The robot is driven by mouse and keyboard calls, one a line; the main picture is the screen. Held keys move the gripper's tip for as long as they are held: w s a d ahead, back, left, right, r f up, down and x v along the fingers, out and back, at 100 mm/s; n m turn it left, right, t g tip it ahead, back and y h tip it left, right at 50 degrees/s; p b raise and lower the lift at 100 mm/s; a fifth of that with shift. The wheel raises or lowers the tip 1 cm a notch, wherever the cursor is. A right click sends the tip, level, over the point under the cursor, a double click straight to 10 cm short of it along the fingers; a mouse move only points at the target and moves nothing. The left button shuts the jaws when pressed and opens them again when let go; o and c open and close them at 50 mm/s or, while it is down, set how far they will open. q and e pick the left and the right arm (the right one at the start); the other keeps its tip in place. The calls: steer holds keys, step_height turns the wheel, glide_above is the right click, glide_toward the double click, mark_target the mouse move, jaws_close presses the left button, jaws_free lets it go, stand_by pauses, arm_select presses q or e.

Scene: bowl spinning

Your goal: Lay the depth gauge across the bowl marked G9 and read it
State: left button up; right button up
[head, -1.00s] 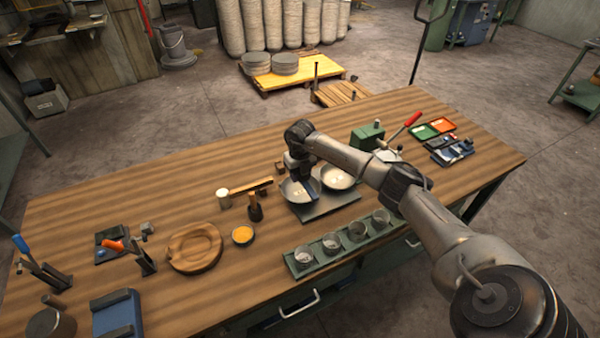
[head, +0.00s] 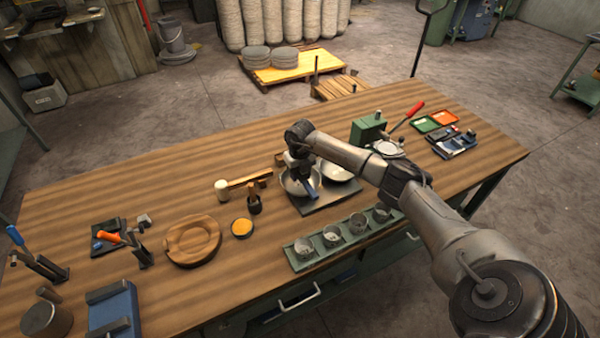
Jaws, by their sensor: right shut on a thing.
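Two shiny metal bowls stand side by side on a dark mat (head: 333,199), a left bowl (head: 289,184) and a right bowl (head: 345,171). No G9 mark is legible on either. My right gripper (head: 308,178) points down over the left bowl and hides part of it. It is shut on a narrow blue bar (head: 313,190), which seems to be the depth gauge. The bar is at the left bowl's right side; I cannot tell whether it touches the rim. My left gripper is not in view.
A green rack (head: 302,263) with several glass-like cups stands in front of the bowls. A mallet (head: 245,184), a wooden ring dish (head: 190,258) and a yellow-topped pot (head: 242,228) lie left. A green box (head: 367,130) stands behind my right arm. The table's back left is clear.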

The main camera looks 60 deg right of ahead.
steer(key=shift+f, duration=0.25)
stand_by(0.4)
steer(key=o, duration=1.2)
steer(key=shift+r, duration=0.1)
step_height(320, 180, up, 13)
steer(key=shift+f, duration=0.1)
steer(key=shift+r, duration=0.45)
